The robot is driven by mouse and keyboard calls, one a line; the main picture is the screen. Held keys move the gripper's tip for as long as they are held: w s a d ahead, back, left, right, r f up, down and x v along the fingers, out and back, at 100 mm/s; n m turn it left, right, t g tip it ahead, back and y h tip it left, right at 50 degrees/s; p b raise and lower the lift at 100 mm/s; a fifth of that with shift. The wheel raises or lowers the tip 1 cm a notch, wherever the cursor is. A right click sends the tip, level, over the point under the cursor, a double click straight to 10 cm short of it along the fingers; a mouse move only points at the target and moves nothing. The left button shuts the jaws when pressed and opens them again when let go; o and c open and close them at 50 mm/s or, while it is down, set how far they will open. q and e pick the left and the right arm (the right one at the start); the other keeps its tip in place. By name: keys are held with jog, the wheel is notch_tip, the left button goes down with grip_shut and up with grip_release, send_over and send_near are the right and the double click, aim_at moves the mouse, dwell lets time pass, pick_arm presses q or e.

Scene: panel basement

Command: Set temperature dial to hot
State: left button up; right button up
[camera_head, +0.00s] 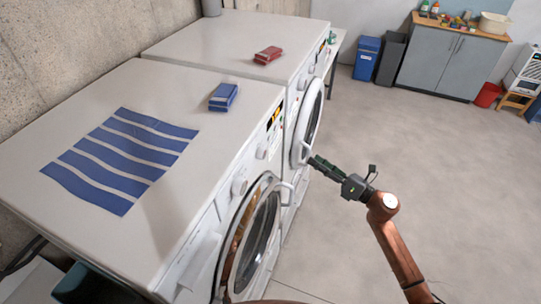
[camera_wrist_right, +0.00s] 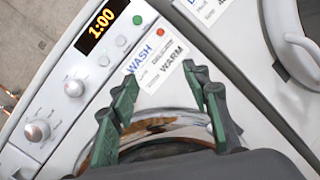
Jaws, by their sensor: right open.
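The nearer white washer (camera_head: 225,100) has a front panel with a larger dial (camera_head: 239,187) and a smaller dial (camera_head: 261,152). In the right wrist view the larger dial (camera_wrist_right: 37,130) is at the left and the smaller dial (camera_wrist_right: 74,88) is nearer the display (camera_wrist_right: 102,24), which reads 1:00. A label (camera_wrist_right: 158,64) reads WASH and WARM. I cannot tell which dial sets temperature, or read their marks. My right gripper (camera_head: 313,161) is open and empty, apart from both dials; its fingers (camera_wrist_right: 160,79) frame the label in the wrist view. My left gripper is not in view.
The nearer washer's round door (camera_head: 255,235) is below the panel. The farther washer's door (camera_head: 307,120) juts out near my right gripper. A blue box (camera_head: 223,97) and striped cloth (camera_head: 120,158) lie on top. The floor (camera_head: 420,180) to the right is clear.

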aim_at(265, 154)
jog(key=s+a+r+n+g+y, duration=0.2)
jog(key=s+a+r+n+g, duration=0.4)
jog(key=s+a+r+n, duration=0.55)
jog(key=shift+n, duration=0.95)
jog(key=w+a+p, duration=0.1)
jog(key=w+a, duration=0.3)
jog(key=shift+a+p, duration=0.1)
jog(key=shift+p, duration=0.25)
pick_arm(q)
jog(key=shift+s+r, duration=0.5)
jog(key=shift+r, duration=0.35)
pick_arm(e)
jog(key=shift+w+a+f, duration=0.15)
jog(key=shift+w+a, duration=0.05)
jog(key=shift+a, duration=0.2)
jog(key=c, duration=1.2)
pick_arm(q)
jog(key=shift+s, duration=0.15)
pick_arm(e)
jog(key=shift+o, duration=0.2)
